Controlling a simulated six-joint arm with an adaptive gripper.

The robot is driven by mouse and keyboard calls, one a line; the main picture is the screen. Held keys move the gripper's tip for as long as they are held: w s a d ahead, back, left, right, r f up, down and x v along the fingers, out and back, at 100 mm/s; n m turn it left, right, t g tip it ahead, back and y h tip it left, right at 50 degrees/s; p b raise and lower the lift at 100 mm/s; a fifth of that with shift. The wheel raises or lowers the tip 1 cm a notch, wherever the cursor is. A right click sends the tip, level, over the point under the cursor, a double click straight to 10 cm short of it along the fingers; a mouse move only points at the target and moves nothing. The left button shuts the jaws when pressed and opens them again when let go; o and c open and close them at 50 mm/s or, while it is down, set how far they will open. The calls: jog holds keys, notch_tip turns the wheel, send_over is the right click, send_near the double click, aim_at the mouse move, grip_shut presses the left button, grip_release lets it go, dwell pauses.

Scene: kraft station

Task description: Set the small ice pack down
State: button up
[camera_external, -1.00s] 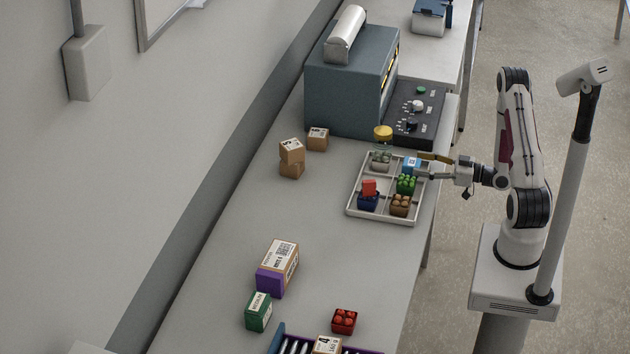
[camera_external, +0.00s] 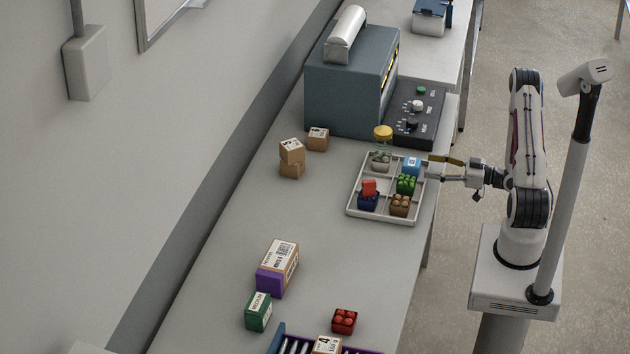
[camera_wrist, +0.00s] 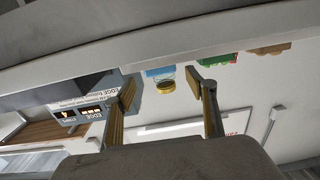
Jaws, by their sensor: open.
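The small ice pack (camera_external: 412,165) is a light blue block with a white mark. It rests in the back right compartment of the pale divided tray (camera_external: 385,219). In the wrist view a blue patch (camera_wrist: 160,72) at the tray's edge appears to be the ice pack, mostly hidden by the rim. My gripper (camera_external: 434,167) is just off the tray's right side, level with the ice pack and apart from it. Its fingers (camera_wrist: 168,92) are spread with nothing held between them.
The tray also holds a grey-green item (camera_external: 381,161), a green item (camera_external: 406,184), a red and blue item (camera_external: 368,198) and a brown carton (camera_external: 400,206). A yellow knob (camera_external: 383,132) and a dark control panel (camera_external: 417,112) stand behind. The table's middle is clear.

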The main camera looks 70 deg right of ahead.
jog(key=c, duration=0.4)
jog(key=shift+o, duration=0.2)
jog(key=shift+r, duration=0.1)
